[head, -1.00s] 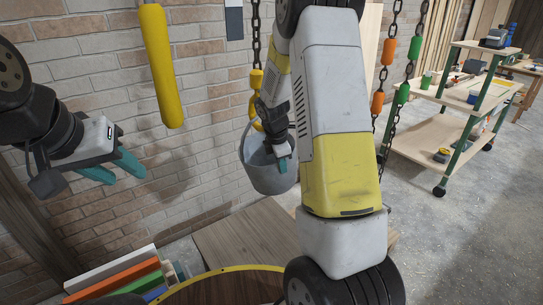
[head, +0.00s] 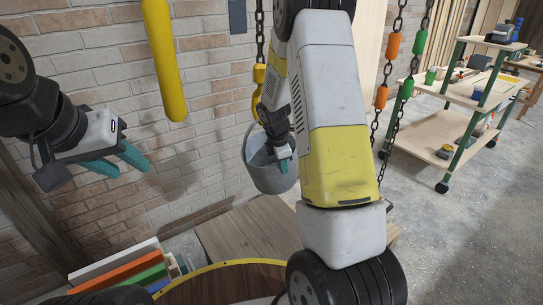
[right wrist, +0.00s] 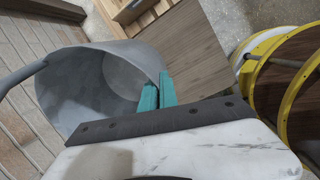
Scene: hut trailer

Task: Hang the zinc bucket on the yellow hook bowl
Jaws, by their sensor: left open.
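The grey zinc bucket (head: 262,178) hangs in the air near the brick wall, roughly upright, with its handle raised. It fills the left of the right wrist view (right wrist: 110,85). My right gripper (head: 284,165) is at the bucket's rim; its teal fingers (right wrist: 158,92) are close together there, shut on the bucket's wall. The yellow hook (head: 258,78) hangs on a dark chain above the bucket. My right arm hides its lower part, so I cannot tell whether the handle is on it. My left gripper (head: 122,162) is open and empty, left of the bucket.
A yellow cylinder (head: 164,65) hangs between my grippers. Chains with orange and green pieces (head: 381,96) hang right of my right arm. A wooden board (head: 245,235) and coloured planks (head: 130,268) lie below. A shelf cart (head: 440,145) stands at the right; the floor before it is clear.

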